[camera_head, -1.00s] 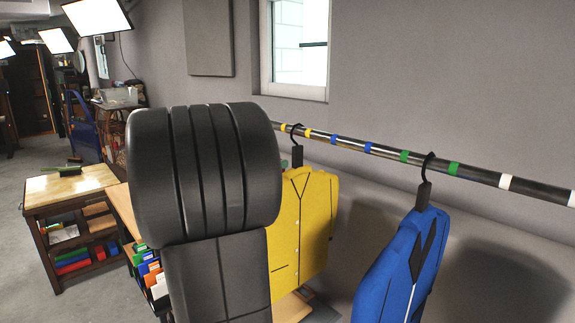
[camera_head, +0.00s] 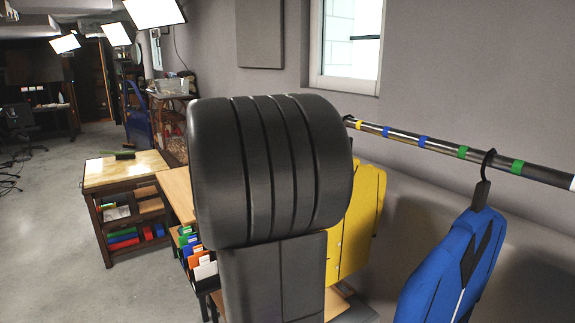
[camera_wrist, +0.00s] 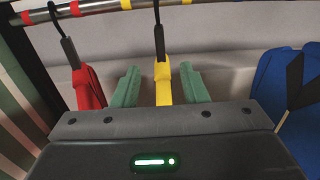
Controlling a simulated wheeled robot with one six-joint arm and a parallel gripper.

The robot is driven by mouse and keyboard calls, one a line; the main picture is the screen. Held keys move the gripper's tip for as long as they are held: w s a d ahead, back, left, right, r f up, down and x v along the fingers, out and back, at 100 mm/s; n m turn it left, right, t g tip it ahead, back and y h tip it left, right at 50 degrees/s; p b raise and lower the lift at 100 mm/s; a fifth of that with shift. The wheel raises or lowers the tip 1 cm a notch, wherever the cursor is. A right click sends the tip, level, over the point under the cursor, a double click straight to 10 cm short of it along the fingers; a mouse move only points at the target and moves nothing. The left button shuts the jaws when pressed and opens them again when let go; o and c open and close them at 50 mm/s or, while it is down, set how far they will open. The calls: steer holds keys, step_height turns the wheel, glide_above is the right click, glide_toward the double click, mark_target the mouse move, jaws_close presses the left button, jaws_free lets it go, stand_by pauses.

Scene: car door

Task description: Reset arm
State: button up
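My gripper (camera_wrist: 160,85) shows in the wrist view with its two green fingertips held apart. Nothing is clearly gripped. A yellow jacket (camera_wrist: 163,92) on a black hanger appears between the fingertips, seemingly beyond them; I cannot tell whether they touch it. In the head view, a large dark grey ribbed part of my arm fills the middle, and the gripper is hidden. The yellow jacket shows there behind the arm's right side (camera_head: 361,215).
A rail (camera_head: 440,151) with coloured bands runs along the wall. A blue jacket (camera_head: 452,262) hangs at right; a red garment (camera_wrist: 87,87) hangs left in the wrist view. A wooden-topped table (camera_head: 124,169) stands at left. Open floor (camera_head: 50,215) lies further left.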

steer(key=p+x, duration=0.3)
steer(key=x, duration=0.9)
steer(key=shift+w+d+p, duration=0.1)
steer(key=shift+d+p, duration=0.2)
steer(key=shift+p, duration=0.05)
steer(key=shift+w+d+r+p, duration=0.1)
steer(key=shift+r+p, duration=0.15)
steer(key=shift+p, duration=0.1)
steer(key=shift+r, duration=0.1)
steer(key=shift+a+r+p, duration=0.1)
steer(key=shift+a+p, duration=0.1)
steer(key=shift+p, duration=0.1)
